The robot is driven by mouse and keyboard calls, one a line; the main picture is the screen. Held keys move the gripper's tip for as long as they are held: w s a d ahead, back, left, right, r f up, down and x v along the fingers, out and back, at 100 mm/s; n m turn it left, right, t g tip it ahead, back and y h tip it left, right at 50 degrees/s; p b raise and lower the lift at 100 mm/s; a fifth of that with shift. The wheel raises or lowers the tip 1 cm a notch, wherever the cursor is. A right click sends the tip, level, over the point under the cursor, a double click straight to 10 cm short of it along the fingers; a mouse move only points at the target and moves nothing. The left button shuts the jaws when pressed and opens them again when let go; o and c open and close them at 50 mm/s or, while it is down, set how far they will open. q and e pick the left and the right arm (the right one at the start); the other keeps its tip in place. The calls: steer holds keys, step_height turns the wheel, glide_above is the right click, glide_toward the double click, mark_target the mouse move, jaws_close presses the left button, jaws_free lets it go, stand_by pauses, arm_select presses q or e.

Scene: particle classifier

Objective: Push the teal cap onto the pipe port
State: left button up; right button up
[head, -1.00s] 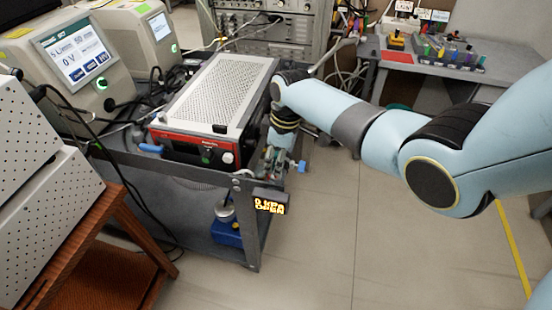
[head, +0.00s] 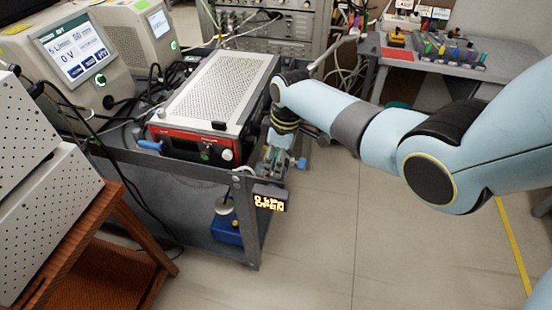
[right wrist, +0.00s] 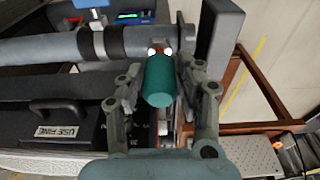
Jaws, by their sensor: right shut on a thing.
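The teal cap (right wrist: 160,84) is in the middle of the right wrist view, its far end close to the grey pipe (right wrist: 65,50). My right gripper (right wrist: 161,72) is shut on the cap, with a finger on each side. A small red and white spot (right wrist: 160,47) shows just beyond the cap at the pipe. I cannot tell whether the cap touches the port, as the cap hides most of it. In the head view my right gripper (head: 274,143) is beside the red-fronted instrument, and the cap cannot be made out there. My left gripper is not in view.
The perforated, red-fronted instrument (head: 215,85) stands on a grey cart (head: 190,172). A blue knob (head: 301,164) sticks out at the cart's right edge. A dark case with a handle (right wrist: 50,112) lies left in the right wrist view. The floor right of the cart is clear.

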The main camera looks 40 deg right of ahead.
steer(key=shift+f+b, duration=0.8)
steer(key=shift+f, duration=0.35)
steer(key=o, duration=1.1)
steer(key=shift+o, duration=0.2)
steer(key=shift+r, duration=0.1)
step_height(320, 180, up, 12)
steer(key=s+d, duration=0.1)
steer(key=shift+s, duration=0.2)
